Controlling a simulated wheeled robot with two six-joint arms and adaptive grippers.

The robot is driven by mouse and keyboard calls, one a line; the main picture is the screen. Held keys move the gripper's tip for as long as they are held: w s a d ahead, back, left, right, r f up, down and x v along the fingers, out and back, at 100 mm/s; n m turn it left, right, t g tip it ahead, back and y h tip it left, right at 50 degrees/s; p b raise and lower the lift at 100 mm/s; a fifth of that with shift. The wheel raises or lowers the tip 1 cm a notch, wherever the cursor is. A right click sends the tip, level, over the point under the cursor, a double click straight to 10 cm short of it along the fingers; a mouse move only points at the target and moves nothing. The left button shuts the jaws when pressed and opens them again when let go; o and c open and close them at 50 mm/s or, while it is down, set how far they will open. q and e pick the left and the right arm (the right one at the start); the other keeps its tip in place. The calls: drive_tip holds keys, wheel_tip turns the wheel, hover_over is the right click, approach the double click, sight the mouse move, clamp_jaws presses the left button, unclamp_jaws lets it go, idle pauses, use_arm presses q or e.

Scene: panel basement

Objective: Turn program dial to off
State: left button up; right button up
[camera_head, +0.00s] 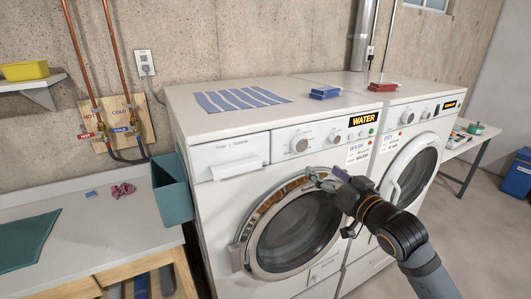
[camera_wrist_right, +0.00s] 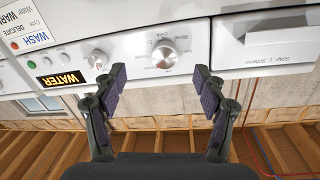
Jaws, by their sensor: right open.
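The washing machine's (camera_head: 221,208) large round silver dial (camera_head: 299,144) sits on the white front panel, right of the drawer. In the right wrist view, where the panel appears upside down, this dial (camera_wrist_right: 164,55) shows between and beyond my fingertips. A smaller knob (camera_head: 334,137) is to its right in the head view. My right gripper (camera_head: 318,180) is in front of the machine, below the dial and near the top of the round door. Its fingers (camera_wrist_right: 160,88) are open, empty and apart from the dial. My left gripper is not in view.
A lit WATER display (camera_head: 363,120) is right of the knobs. The detergent drawer (camera_head: 232,155) is at the left. A dryer (camera_head: 410,157) stands close on the right. A teal bin (camera_head: 172,188) and a worktop (camera_head: 90,240) are on the left.

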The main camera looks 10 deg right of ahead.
sight(302, 146)
drive_tip(key=w+a+r+p, duration=0.1)
drive_tip(key=w, duration=0.2)
drive_tip(key=w+a+r+p, duration=0.1)
drive_tip(key=w, duration=0.2)
drive_tip(key=w+a+r+p, duration=0.1)
drive_tip(key=w, duration=0.2)
drive_tip(key=shift+w, duration=0.1)
drive_tip(key=shift+w+f, duration=0.2)
drive_tip(key=shift+w, duration=0.2)
drive_tip(key=c, duration=1.2)
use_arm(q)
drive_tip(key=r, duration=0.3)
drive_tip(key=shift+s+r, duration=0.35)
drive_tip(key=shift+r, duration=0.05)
use_arm(e)
drive_tip(key=shift+o, duration=0.2)
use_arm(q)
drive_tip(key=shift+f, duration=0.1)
